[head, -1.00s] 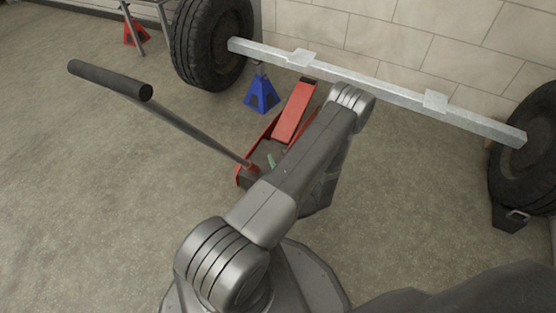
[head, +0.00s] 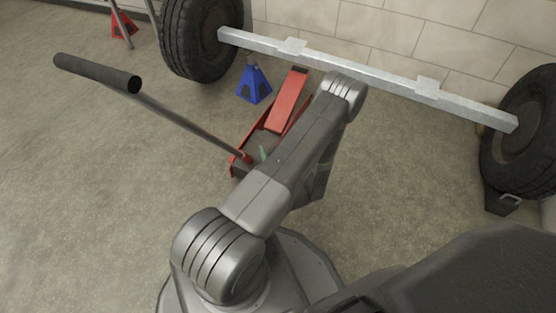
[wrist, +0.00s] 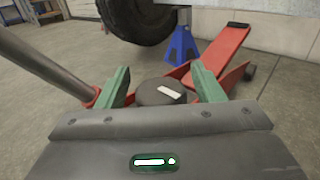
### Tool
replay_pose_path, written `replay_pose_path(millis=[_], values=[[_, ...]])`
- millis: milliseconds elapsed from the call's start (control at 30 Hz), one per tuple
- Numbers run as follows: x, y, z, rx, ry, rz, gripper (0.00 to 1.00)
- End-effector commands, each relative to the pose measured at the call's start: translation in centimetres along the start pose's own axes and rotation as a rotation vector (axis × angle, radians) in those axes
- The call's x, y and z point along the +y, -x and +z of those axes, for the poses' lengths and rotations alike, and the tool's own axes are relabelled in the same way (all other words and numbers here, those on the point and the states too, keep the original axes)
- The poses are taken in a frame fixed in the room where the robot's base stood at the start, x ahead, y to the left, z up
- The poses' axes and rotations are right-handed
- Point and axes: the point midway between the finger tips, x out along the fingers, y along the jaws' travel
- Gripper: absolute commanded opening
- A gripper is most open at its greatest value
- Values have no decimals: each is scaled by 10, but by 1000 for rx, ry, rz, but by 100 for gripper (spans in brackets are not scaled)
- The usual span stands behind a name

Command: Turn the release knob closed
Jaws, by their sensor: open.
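The release knob (wrist: 160,92) is a dark round cap with a white bar mark, on the red floor jack (wrist: 222,52). In the wrist view it sits between the two green fingers of my gripper (wrist: 161,88), which are spread apart with one on each side. I cannot tell whether either finger touches it. The white mark slants slightly down to the right. In the head view the jack (head: 290,100) lies on the floor beyond my arm. One green finger shows beside my arm, and the knob is hidden there.
The jack's long handle (head: 185,127) slants up to the left, close to my gripper's left side in the wrist view. A blue stand (head: 254,86) is behind the jack. A grey axle beam (head: 355,68) with tyres (head: 200,40) spans above. Floor at left is open.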

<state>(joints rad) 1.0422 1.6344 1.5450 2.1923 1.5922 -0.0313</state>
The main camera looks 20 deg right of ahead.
Motion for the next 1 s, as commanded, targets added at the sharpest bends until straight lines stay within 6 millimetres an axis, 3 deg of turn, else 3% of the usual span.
replay_pose_path(millis=[600, 800, 1000], values=[[0, 106, 2, 0, -2, -5, 61], [0, 125, 1, 1, -2, -2, 61], [0, 132, 0, 0, -1, -1, 61]])
